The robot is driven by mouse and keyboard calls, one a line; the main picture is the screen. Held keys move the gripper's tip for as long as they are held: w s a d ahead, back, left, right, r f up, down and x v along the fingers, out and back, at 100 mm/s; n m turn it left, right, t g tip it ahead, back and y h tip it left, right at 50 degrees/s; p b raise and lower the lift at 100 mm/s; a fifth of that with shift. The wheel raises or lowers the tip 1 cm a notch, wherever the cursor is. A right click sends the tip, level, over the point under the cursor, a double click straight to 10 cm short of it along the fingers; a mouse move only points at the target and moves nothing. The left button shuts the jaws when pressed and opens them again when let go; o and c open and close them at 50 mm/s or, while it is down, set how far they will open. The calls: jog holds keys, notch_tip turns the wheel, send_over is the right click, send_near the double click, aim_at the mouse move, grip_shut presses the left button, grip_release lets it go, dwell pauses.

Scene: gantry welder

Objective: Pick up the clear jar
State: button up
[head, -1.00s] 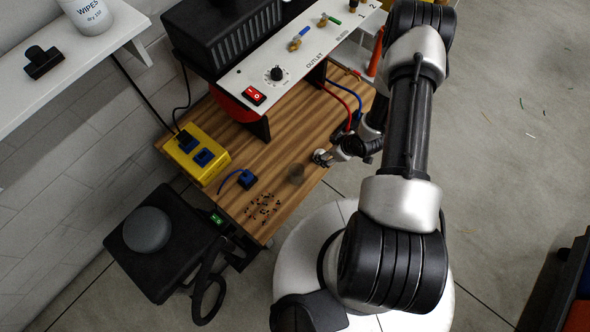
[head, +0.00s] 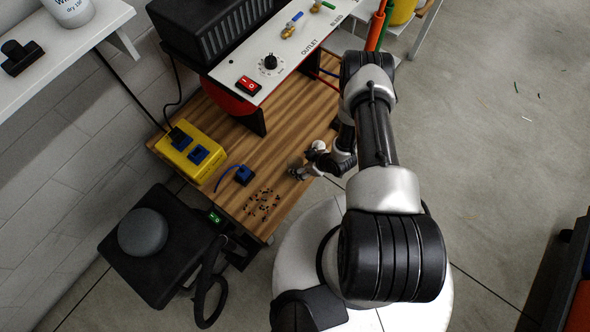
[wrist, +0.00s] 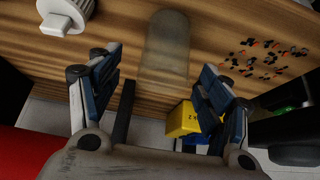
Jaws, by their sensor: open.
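The clear jar (wrist: 165,48) shows in the wrist view as a see-through, greyish cylinder against the striped wood of the bench. My gripper (wrist: 158,76) is open, with its blue-padded fingers to the left and right of the jar's near end. The fingers look apart from the jar, and nothing is held. In the head view my gripper (head: 298,173) is low at the bench's right edge, and I cannot make out the jar there; the gripper seems to cover it.
The wooden bench (head: 222,192) carries a yellow box with blue sockets (head: 190,147), a blue plug (head: 243,175) and scattered small bits (head: 262,205). A white machine panel (head: 290,55) overhangs the bench's back. A white round part (wrist: 66,14) shows upper left in the wrist view.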

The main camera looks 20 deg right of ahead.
jog(key=b, duration=0.3)
send_over(295, 165)
jog(key=s, duration=0.3)
jog(key=f, duration=0.4)
jog(key=shift+w+a+f, duration=0.2)
jog(key=shift+a+f, duration=0.15)
jog(key=shift+a, duration=0.05)
jog(key=shift+r, duration=0.1)
jog(key=shift+c, duration=0.6)
jog(key=c, duration=1.1)
